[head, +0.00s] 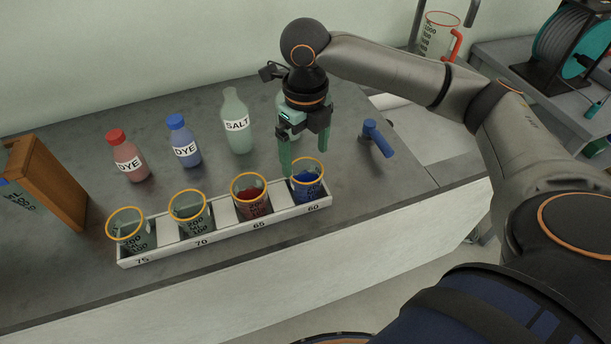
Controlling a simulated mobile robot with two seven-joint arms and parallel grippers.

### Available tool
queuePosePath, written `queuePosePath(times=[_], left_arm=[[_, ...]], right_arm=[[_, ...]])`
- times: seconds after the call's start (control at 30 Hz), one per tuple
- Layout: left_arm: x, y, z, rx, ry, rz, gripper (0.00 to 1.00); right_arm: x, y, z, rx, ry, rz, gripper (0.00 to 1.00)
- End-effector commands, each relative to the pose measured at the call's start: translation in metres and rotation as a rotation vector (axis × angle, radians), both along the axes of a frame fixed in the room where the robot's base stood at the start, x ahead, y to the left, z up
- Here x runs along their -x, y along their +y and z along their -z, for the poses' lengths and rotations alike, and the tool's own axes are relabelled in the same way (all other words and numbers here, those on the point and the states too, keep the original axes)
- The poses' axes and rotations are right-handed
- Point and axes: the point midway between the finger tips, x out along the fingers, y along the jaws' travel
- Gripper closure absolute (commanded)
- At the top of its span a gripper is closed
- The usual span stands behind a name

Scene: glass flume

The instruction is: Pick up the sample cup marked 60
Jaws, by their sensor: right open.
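The sample cup marked 60 (306,186) is a clear cup with a yellow rim and blue liquid. It stands upright at the right end of a white rack (225,234), above the label 60. My right gripper (304,163) is open, pointing down, just above and behind this cup. Its green fingers are apart, and the left one reaches down beside the cup's rim. I cannot tell whether a finger touches the cup. My left gripper does not show.
The rack also holds a red-filled cup (251,197) at 65 and cups at 70 (191,213) and 75 (131,231). Behind stand a red-capped dye bottle (127,158), a blue-capped dye bottle (184,145) and a salt bottle (236,125). A blue valve handle (377,137) stands right of the gripper.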

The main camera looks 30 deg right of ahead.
Motion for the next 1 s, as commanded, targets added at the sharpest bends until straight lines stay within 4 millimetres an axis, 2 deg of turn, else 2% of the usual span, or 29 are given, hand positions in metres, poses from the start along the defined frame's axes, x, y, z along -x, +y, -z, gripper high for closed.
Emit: queuePosePath(times=[0.17, 0.5, 0.77, 0.87, 1.0], left_arm=[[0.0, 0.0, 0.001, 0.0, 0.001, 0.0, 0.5], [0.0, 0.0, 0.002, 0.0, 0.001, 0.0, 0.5], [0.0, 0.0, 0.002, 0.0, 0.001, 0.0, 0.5], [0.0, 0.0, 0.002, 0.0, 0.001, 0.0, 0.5], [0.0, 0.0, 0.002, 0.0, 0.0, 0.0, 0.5]], right_arm=[[0.0, -0.001, 0.013, 0.0, 0.001, 0.001, 0.0], [-0.001, -0.003, 0.058, 0.0, 0.001, 0.001, 0.0], [-0.002, -0.003, 0.061, 0.001, -0.002, 0.0, 0.0], [-0.002, -0.003, 0.061, 0.0, -0.002, 0.0, 0.08], [-0.002, -0.003, 0.061, 0.0, -0.002, 0.001, 0.24]])
